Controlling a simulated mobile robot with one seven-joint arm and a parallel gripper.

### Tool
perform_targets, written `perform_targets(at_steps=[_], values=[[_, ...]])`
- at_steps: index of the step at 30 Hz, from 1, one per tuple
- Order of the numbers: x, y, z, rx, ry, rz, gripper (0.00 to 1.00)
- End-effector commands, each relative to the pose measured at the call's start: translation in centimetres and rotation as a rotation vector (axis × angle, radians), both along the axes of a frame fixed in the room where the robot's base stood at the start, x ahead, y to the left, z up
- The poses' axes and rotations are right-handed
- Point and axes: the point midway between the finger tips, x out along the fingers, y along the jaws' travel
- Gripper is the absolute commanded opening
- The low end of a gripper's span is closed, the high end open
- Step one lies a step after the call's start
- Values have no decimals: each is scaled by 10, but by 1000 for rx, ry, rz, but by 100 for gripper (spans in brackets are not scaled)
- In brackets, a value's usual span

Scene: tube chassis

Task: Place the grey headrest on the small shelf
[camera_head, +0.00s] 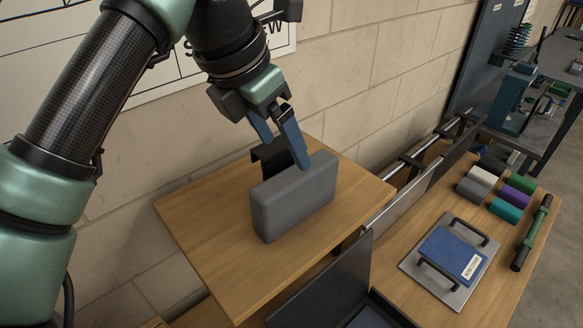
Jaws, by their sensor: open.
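The grey headrest (295,200) is a rounded block standing on its long edge on a small wooden shelf (205,220). My gripper (280,150) is at the headrest's upper back edge, with its blue fingers pointing down. The fingers are apart; the nearer one overlaps the headrest's top in the picture. I cannot tell whether it touches. A dark bracket-like piece (268,157) shows behind the headrest, partly hidden by the fingers.
A lower wooden bench (420,292) to the right holds a blue handled plate (452,252), several coloured cylinders (508,210) and a green-and-black bar (531,232). A dark upright panel (330,285) stands before the shelf. A block wall (350,60) runs behind. The shelf's left part is clear.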

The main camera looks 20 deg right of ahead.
Motion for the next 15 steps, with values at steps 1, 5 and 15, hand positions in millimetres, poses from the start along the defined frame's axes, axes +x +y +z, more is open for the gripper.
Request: perform_targets(at_steps=[1, 5, 15], values=[[0, 4, 6, 2, -3, 2, 82], [-2, 8, 19, 1, 0, 2, 82], [-4, 8, 25, -8, 0, -4, 82]])
